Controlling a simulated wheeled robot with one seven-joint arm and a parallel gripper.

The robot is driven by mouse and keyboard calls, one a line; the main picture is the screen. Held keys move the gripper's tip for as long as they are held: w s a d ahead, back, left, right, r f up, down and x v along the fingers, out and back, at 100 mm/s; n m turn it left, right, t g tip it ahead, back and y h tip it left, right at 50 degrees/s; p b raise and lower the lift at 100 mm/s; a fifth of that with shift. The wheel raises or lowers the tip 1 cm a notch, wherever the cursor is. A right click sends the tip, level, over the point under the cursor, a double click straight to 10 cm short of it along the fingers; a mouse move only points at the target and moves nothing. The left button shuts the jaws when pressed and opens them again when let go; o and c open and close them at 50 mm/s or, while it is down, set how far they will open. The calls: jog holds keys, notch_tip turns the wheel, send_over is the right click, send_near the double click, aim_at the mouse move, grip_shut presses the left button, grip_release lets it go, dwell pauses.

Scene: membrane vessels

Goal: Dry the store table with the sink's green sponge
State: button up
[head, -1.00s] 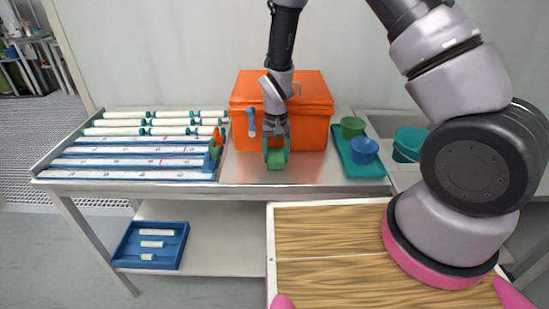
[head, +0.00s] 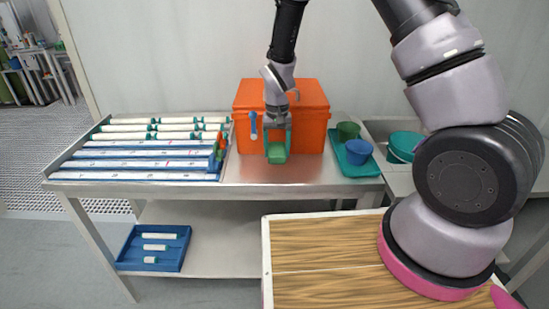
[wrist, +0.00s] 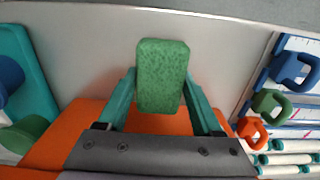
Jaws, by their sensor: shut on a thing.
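My gripper (head: 277,146) is shut on the green sponge (head: 277,155), in front of the orange box. In the wrist view the sponge (wrist: 162,75) sits between my two teal fingers, standing out past their tips. The store table (head: 240,170) is a steel top; its bare part lies below and around the sponge. Whether the sponge touches the table top I cannot tell. I cannot make out any wet patch on the steel.
The orange box (head: 311,115) stands behind my gripper. On the left lie white tubes on blue racks (head: 130,165), with coloured clips at their right end. On the right a teal tray (head: 358,168) holds a green cup (head: 347,131) and a blue cup (head: 358,152). A teal bucket (head: 403,146) is beyond.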

jog(key=shift+r, duration=1.5)
